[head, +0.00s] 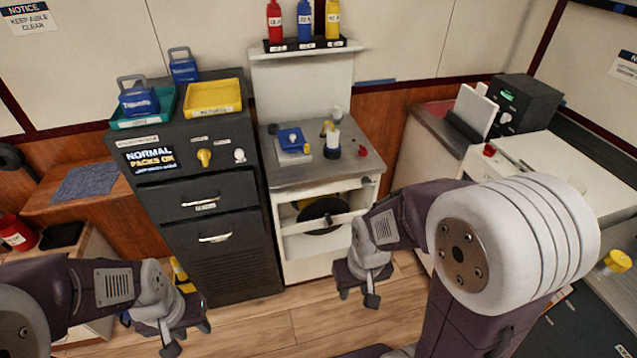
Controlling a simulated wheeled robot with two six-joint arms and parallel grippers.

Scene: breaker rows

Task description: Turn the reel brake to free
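A dark reel (325,212) with a yellow part sits inside the open front of the white middle cabinet (300,272). A pale bar (318,226) crosses in front of it. A small red knob (362,151) is on that cabinet's grey top; no label is readable, so I cannot tell which part is the reel brake. My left gripper (187,334) hangs low in front of the dark drawer cabinet. My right gripper (358,292) hangs low in front of the white cabinet, right of the reel. Both are apart from the cabinets; their finger gaps are unclear.
The dark cabinet (222,262) has a yellow knob (205,157), a white knob (240,155) and a "NORMAL PACKS OK" display (151,158). Teal and yellow trays stand on top. Red, blue and yellow bottles stand on the shelf. The wood floor (265,333) between my grippers is clear.

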